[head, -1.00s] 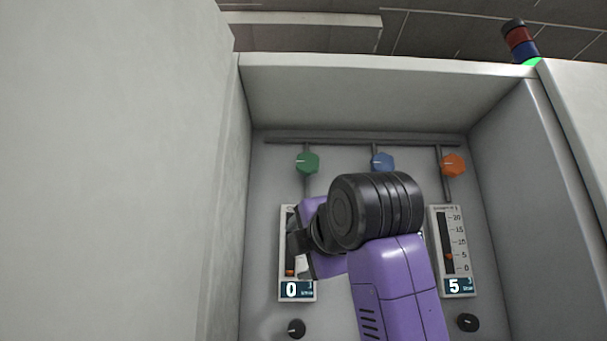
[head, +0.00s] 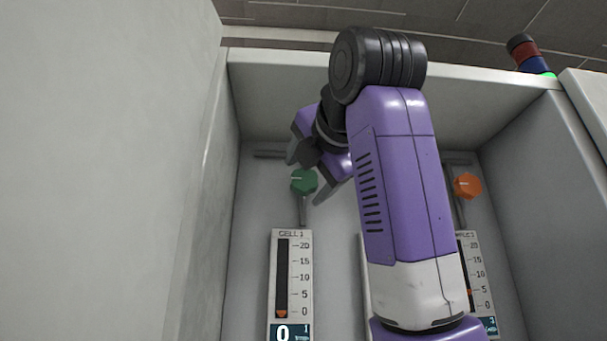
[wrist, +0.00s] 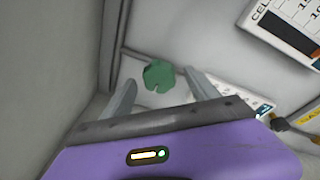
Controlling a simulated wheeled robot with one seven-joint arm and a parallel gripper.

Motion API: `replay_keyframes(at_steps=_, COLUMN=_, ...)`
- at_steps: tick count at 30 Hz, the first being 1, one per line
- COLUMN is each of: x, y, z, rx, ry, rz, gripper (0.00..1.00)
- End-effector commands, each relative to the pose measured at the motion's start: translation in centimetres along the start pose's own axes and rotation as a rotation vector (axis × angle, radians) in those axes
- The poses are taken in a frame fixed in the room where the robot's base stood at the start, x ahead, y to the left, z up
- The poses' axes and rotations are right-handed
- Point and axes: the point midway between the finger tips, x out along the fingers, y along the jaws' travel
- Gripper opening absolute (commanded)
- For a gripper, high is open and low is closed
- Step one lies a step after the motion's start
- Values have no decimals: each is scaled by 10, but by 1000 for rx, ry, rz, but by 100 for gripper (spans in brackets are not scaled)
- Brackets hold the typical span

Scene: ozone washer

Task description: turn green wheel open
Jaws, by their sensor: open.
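The green wheel (head: 304,182) is a small knob on a pipe on the back wall of the cabinet, above the left gauge. A pale mark shows on its left half. My gripper (head: 305,180) is open, with its fingers to the upper left and right of the wheel in the head view. In the wrist view the green wheel (wrist: 159,76) lies between and just beyond the two open fingertips of my gripper (wrist: 164,85). I cannot tell whether a finger touches it. The blue wheel is hidden behind my arm.
The left gauge (head: 291,285) reads 0 below the green wheel. An orange wheel (head: 467,186) sits on the right above another gauge (head: 470,268), partly hidden by my arm. Cabinet side walls stand close on both sides.

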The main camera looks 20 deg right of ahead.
Motion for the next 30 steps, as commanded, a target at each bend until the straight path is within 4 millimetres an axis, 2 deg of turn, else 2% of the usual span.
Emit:
replay_keyframes(at_steps=1, x=8, y=2, z=1, rx=0, ry=3, rz=-2, gripper=69)
replay_keyframes(at_steps=6, x=23, y=1, z=0, rx=-1, ry=1, rz=-2, gripper=69)
replay_keyframes(at_steps=16, x=27, y=0, z=0, rx=0, ry=-1, rz=0, gripper=69)
replay_keyframes(at_steps=17, x=27, y=0, z=0, rx=0, ry=-1, rz=0, gripper=65)
replay_keyframes(at_steps=24, x=27, y=0, z=0, rx=0, ry=-1, rz=0, gripper=18)
replay_keyframes(at_steps=26, x=27, y=0, z=0, rx=0, ry=-1, rz=0, gripper=7)
replay_keyframes(at_steps=30, x=27, y=0, z=0, rx=5, ry=-1, rz=1, gripper=7)
